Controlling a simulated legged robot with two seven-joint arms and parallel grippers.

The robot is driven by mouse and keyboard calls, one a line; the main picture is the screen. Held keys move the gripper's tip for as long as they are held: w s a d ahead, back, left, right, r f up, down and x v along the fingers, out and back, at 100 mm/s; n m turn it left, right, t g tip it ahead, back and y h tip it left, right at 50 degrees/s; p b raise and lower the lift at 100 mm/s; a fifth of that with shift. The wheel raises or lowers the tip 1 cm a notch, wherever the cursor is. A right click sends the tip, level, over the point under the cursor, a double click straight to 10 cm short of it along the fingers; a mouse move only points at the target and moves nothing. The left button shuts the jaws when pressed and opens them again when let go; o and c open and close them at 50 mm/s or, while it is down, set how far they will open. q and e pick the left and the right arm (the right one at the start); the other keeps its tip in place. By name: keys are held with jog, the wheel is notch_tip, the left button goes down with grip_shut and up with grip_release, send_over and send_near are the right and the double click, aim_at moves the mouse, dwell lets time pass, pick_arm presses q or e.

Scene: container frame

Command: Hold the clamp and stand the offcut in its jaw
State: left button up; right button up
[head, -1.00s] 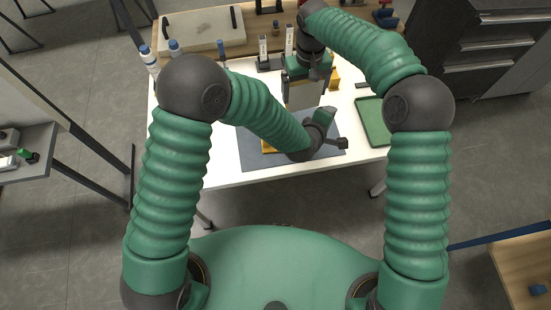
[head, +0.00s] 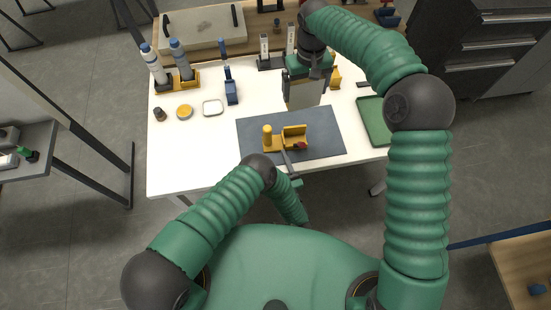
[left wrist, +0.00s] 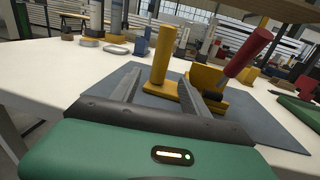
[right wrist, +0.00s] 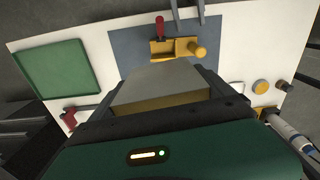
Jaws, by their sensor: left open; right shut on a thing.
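The yellow clamp (head: 293,138) sits on the dark mat, with an upright yellow post (left wrist: 163,55) at one end and a red handle (left wrist: 250,55). My left gripper (head: 287,158) is open and empty at the near side of the clamp. In the left wrist view its fingers point at the post, which shows beyond and between the fingertips. My right gripper (head: 306,76) is shut on the offcut (head: 304,97), a pale grey block with a yellowish edge in the right wrist view (right wrist: 165,75). It holds the offcut above the table, beyond the clamp. The clamp's jaw opening is not clear.
The grey mat (head: 325,125) lies on the white table. A green tray (head: 372,122) is to its right. Bottles in a yellow rack (head: 188,82), a blue tool (head: 231,92), a small white dish (head: 212,108) and a yellow-topped tin (head: 184,112) stand at the left.

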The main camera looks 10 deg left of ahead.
aim_at(285, 135)
pick_arm(q)
jog(key=shift+w+a+r, duration=0.1)
jog(key=shift+w+a, duration=0.15)
jog(key=shift+w, duration=0.05)
jog(key=x, duration=1.1)
jog(key=shift+w, duration=0.1)
jog(key=shift+d, duration=0.1)
jog(key=shift+c, duration=0.3)
grip_shut()
dwell(0.4)
